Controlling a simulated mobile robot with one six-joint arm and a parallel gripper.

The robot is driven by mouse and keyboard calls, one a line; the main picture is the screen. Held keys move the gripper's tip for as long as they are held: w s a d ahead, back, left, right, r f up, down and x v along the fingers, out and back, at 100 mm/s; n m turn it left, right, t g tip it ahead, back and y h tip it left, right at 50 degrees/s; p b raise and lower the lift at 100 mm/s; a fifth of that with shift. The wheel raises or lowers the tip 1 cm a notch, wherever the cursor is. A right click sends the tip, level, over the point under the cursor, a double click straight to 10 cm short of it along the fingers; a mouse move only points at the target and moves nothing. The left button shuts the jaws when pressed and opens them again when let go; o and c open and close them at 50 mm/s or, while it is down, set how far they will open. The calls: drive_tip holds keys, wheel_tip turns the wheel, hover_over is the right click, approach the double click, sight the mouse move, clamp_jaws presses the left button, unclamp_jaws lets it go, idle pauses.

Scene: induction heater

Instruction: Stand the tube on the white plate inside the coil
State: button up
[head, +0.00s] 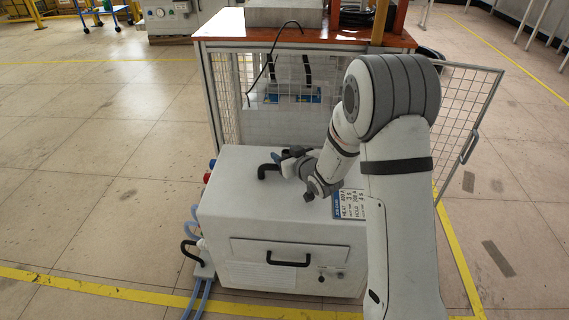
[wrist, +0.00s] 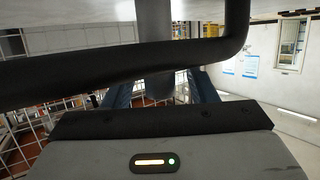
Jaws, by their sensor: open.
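My gripper (head: 285,163) is low over the top of the white heater cabinet (head: 285,224). In the wrist view my gripper (wrist: 160,88) has its two blue fingers apart. A grey cylinder (wrist: 155,40), seemingly the tube, shows between and beyond them; I cannot tell if either finger touches it. A thick black bent bar (wrist: 110,58) crosses the wrist view close to the camera, in front of the cylinder. A black bent piece (head: 267,170) shows beside the fingers in the head view. I cannot clearly make out the coil or white plate; my arm and gripper hide part of the cabinet top.
A labelled panel (head: 349,204) is on the cabinet top at the right, by my arm. A caged bench with a red-brown top (head: 228,29) stands behind, its mesh door (head: 466,100) open at the right. The left floor is clear.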

drive_tip(key=shift+c, duration=0.4)
clamp_jaws()
drive_tip(key=shift+r, duration=0.15)
